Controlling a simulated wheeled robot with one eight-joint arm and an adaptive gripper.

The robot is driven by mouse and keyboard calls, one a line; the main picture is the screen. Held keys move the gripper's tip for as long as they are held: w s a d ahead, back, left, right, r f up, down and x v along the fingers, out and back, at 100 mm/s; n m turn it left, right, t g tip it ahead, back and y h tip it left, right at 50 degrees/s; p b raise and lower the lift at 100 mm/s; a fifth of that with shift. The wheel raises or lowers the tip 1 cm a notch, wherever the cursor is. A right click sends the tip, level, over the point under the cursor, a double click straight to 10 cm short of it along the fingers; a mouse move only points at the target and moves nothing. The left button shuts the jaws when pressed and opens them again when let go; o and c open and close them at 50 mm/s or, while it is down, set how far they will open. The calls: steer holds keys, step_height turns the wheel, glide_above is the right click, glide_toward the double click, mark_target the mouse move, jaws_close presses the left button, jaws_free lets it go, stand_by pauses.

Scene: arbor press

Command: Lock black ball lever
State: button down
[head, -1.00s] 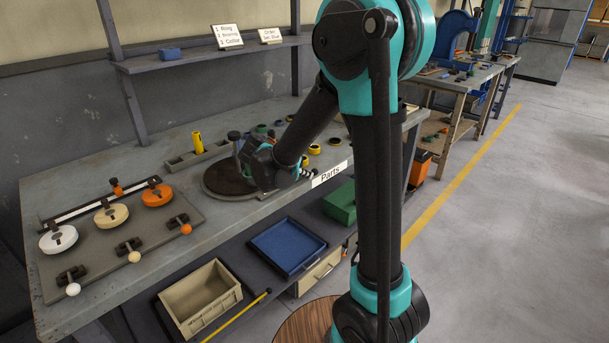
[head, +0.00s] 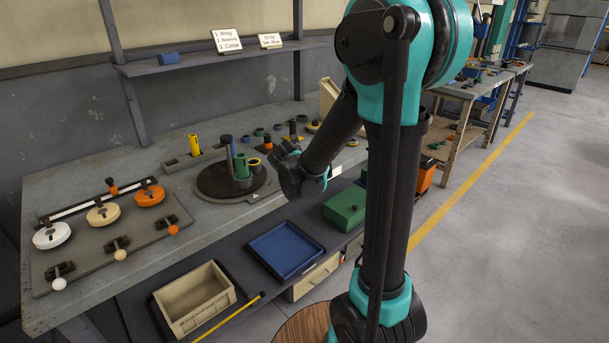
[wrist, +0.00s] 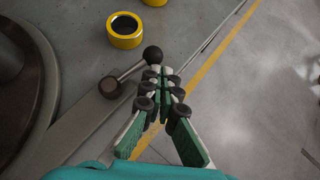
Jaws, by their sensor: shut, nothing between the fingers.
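The black ball lever shows in the wrist view as a black ball (wrist: 152,55) on a short metal rod, which runs down-left to a dark round pivot (wrist: 110,87) at the edge of the plate around the dark turntable (wrist: 28,75). My gripper (wrist: 161,73) is shut and empty. Its fingertips appear just below and right of the ball in the picture; I cannot tell whether they touch it. In the head view the turntable (head: 207,184) carries upright green and dark cylinders, and my wrist is to its right. The lever is not clearly visible there.
A yellow ring with a dark centre (wrist: 125,30) lies on the bench beyond the lever. The bench edge runs close by, with open floor to the right. A plate with three ball levers (head: 122,235) lies at the left of the bench.

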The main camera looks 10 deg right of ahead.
steer(key=shift+w+d, duration=0.15)
steer(key=shift+w, duration=0.3)
stand_by(0.6)
steer(key=shift+s+f, duration=0.15)
steer(key=shift+s, duration=0.4)
steer(key=s+r, duration=0.6)
steer(key=s, duration=0.4)
steer(key=shift+s, duration=0.3)
steer(key=shift+d, duration=0.1)
steer(key=shift+f, duration=0.1)
